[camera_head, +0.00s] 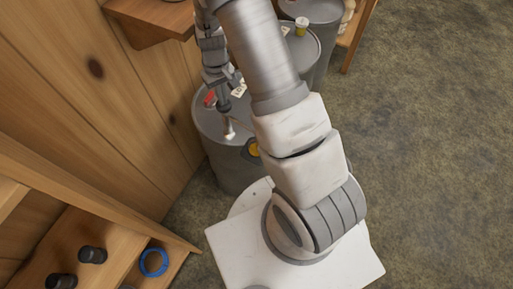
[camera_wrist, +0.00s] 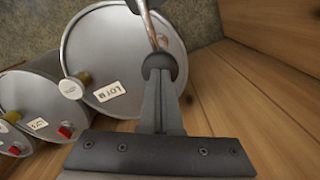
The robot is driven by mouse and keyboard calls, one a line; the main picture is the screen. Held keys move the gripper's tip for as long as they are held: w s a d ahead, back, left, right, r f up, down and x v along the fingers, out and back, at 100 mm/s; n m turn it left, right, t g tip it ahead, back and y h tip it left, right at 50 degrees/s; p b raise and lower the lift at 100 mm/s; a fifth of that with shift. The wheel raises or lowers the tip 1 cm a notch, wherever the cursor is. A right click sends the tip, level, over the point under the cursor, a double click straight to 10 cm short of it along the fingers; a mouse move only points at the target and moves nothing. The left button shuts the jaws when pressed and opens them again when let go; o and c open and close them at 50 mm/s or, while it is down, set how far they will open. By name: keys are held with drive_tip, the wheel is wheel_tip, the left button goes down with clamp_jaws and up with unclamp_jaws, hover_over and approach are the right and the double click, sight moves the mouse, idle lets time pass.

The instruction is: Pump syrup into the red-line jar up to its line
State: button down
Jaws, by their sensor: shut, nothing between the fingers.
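A pump with a dark round knob (camera_head: 223,105) and a thin metal rod stands at the near grey drum (camera_head: 215,175). My gripper (camera_head: 226,87) is shut and empty, just above the knob. In the wrist view the knob (camera_wrist: 160,64) sits at the tips of my gripper (camera_wrist: 160,82), and the rod (camera_wrist: 151,25) runs beyond it. I cannot tell whether they touch. A small pale-topped yellow container (camera_wrist: 75,87) shows beside the drum's "LOT" label (camera_wrist: 112,92) in the wrist view. I can make out no jar with a red line, and no syrup level.
More grey drums (camera_head: 313,50) stand behind, with a small yellow item (camera_head: 301,26) on one. A wooden wall (camera_head: 95,95) is close on the left. A wooden shelf (camera_head: 145,20) juts out above. A lower shelf holds a blue ring (camera_head: 154,262). Open floor (camera_head: 430,150) lies right.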

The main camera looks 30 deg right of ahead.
idle(0.4)
drive_tip(key=shift+r+p, duration=1.75)
drive_tip(key=shift+r, duration=0.65)
drive_tip(key=shift+f, duration=0.1)
drive_tip(key=shift+f+b, duration=2.15)
drive_tip(key=shift+f, duration=0.35)
drive_tip(key=shift+r, duration=0.2)
drive_tip(key=shift+r+p, duration=1.7)
drive_tip(key=shift+r, duration=0.7)
